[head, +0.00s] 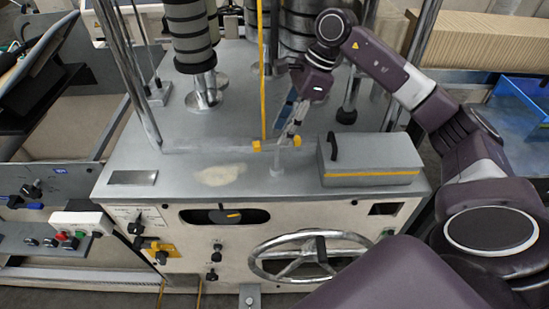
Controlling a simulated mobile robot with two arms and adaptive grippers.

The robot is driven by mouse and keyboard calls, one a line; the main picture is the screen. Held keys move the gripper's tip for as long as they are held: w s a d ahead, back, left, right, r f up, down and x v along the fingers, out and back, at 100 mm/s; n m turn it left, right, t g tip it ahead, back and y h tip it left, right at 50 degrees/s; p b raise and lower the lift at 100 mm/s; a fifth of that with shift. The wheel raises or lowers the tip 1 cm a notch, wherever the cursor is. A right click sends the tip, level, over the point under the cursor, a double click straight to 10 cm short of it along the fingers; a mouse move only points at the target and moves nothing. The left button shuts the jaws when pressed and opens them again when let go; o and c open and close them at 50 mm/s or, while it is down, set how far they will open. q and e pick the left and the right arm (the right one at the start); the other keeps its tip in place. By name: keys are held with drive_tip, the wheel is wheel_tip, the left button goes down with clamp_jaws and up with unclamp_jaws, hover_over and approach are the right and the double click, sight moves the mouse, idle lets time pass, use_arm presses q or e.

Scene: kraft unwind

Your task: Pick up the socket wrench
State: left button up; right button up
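The socket wrench (277,158) looks like a grey T-shaped tool with yellow ends on its crossbar. It stands near the front middle of the grey machine top, with its stem pointing down and its foot at the top's surface. I cannot tell whether the foot touches it. My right gripper (288,134) comes down from above and behind, with its fingers at the crossbar, right of its middle. The fingers are small and overlap the bar, so I cannot tell whether they are closed on it. My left gripper is out of view.
A grey box with a yellow stripe and black handle (370,160) stands right of the wrench. Black-ringed columns (190,35) and a yellow strip (262,75) rise behind. A handwheel (308,257) is on the front panel. The machine top left of the wrench is mostly clear.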

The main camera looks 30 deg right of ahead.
sight(277, 140)
drive_tip(key=shift+s+a+f+p, duration=0.2)
drive_tip(key=shift+f+p, duration=0.1)
drive_tip(key=p+x, duration=0.2)
drive_tip(key=x, duration=0.1)
drive_tip(key=shift+w+f, duration=0.2)
drive_tip(key=shift+f, duration=0.1)
drive_tip(key=shift+w+a+f, duration=0.1)
drive_tip(key=shift+a+f, duration=0.05)
drive_tip(key=shift+f, duration=0.3)
drive_tip(key=shift+r, duration=0.1)
clamp_jaws()
